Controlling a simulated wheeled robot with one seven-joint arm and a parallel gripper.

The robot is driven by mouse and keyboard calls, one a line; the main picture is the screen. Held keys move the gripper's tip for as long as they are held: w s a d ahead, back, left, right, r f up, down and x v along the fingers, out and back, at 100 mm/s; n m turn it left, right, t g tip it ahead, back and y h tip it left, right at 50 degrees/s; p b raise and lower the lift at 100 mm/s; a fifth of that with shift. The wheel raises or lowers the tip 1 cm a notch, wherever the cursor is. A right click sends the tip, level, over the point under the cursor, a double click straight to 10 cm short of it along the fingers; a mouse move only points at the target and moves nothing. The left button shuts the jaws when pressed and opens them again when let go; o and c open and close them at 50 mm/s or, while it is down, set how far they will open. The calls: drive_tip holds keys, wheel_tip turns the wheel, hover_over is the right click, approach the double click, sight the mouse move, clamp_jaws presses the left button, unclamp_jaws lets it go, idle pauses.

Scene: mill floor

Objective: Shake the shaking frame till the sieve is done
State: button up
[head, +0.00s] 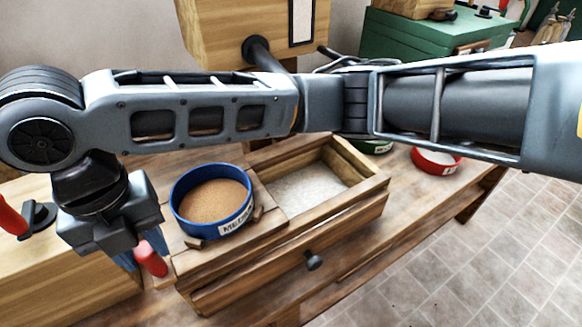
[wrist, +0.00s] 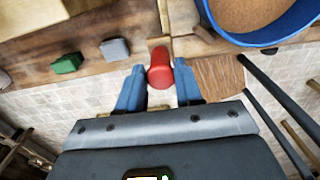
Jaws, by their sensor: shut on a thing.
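The blue sieve (head: 186,222), labelled with what looks like "MEDIUM", sits on the left part of the wooden shaking frame (head: 270,200). Brown grainy material (head: 212,195) lies in it. Its rim also shows at the top right of the wrist view (wrist: 240,38). My gripper (head: 145,252) is left of and below the sieve, shut on a red handle (wrist: 159,70). The handle stands between the blue fingers in the wrist view; its lower part is partly hidden in the head view. Right of the sieve, an open wooden compartment holds pale material (head: 303,188).
A drawer front with a dark knob (head: 313,260) faces the near side. A red sieve (head: 436,162) and a partly hidden green one (head: 375,148) stand behind on the bench. Another red handle (head: 10,216) is at far left. My arm crosses above the bench.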

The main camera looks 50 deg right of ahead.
drive_tip(key=o, duration=1)
drive_tip(key=shift+w+a, duration=0.1)
drive_tip(key=shift+a, duration=0.1)
drive_tip(key=shift+c, duration=0.2)
drive_tip(key=shift+r, duration=0.1)
wheel_tip(320, 180, up, 6)
drive_tip(key=p, duration=0.5)
drive_tip(key=shift+r, duration=0.25)
drive_tip(key=shift+r+p, duration=0.55)
drive_tip(key=shift+r, duration=0.6)
